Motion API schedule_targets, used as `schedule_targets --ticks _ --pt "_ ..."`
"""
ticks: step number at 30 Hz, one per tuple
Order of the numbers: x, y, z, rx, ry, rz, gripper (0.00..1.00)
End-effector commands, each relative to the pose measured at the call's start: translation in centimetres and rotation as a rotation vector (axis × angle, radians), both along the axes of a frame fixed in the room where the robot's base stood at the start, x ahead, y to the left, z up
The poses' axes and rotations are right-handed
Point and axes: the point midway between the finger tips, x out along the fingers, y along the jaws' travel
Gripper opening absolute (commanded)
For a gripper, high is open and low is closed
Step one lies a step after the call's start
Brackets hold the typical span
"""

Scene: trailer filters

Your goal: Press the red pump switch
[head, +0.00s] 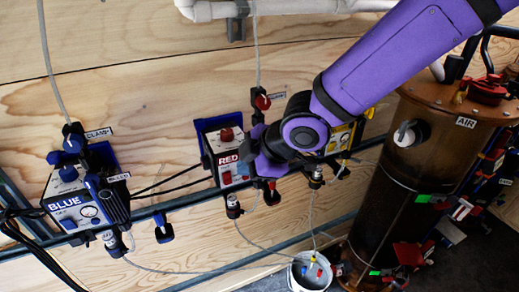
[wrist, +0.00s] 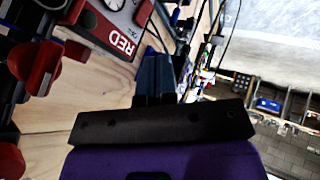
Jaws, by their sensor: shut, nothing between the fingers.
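The red pump (head: 229,172) is a box with a red face labelled RED, mounted on the wooden wall left of my arm. Its red face with a gauge also shows at the top of the wrist view (wrist: 122,42). A red knob-like part (head: 227,134) sits on top of the box; I cannot tell for certain that it is the switch. My gripper (wrist: 155,62) has its dark blue fingers together and empty, just right of the red face in the wrist view. In the head view my arm's purple end covers the box's right side, and the fingertips are hard to make out.
The blue pump (head: 72,205) is on the wall at left. A yellow pump (head: 341,138) is partly behind my arm. A brown AIR tank (head: 420,150) stands at right. A white bucket (head: 309,272) is on the floor below. Hoses and red-handled valves hang around the red pump.

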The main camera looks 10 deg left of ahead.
Motion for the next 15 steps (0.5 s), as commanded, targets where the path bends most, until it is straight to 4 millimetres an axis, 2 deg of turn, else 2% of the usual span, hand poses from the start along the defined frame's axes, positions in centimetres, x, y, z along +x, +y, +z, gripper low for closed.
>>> schedule_targets --ticks 15 --pt "0.0 -1.3 2.2 -0.001 0.000 -0.003 0.00"
